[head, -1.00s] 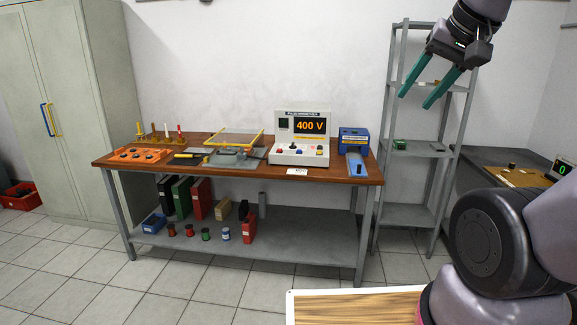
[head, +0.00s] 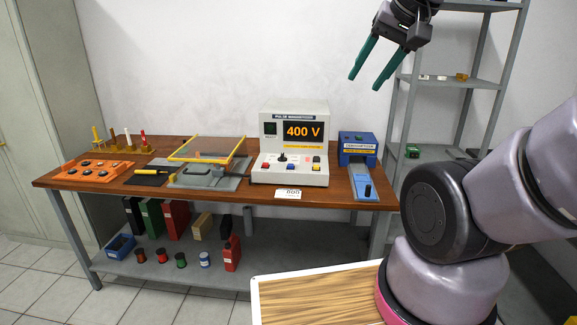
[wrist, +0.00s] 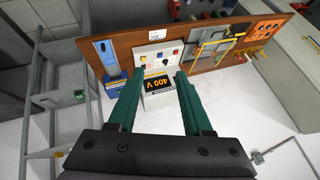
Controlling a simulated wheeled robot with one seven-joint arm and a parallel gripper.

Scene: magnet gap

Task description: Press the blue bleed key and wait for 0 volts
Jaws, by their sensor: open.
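The white pulse magnetizer (head: 294,117) stands on the wooden bench and its display (head: 301,131) reads 400 V in orange. On its sloped front panel a small blue key (head: 290,167) sits between a red key (head: 265,166) and a yellow-and-red one (head: 316,163); a black knob (head: 283,157) is above. In the wrist view the magnetizer is upside down, with the blue key (wrist: 157,56) small on its panel. My gripper (head: 364,84) is open and empty, in the air above and right of the magnetizer, well apart from it. In the wrist view its green fingers (wrist: 154,80) straddle the magnetizer's display.
A blue device (head: 357,145) stands right of the magnetizer. A wire-framed yellow guard (head: 208,150) and an orange tray (head: 97,170) are to its left. A white label card (head: 288,193) lies at the bench's front edge. A grey shelf (head: 455,82) stands at right. The air before the magnetizer is clear.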

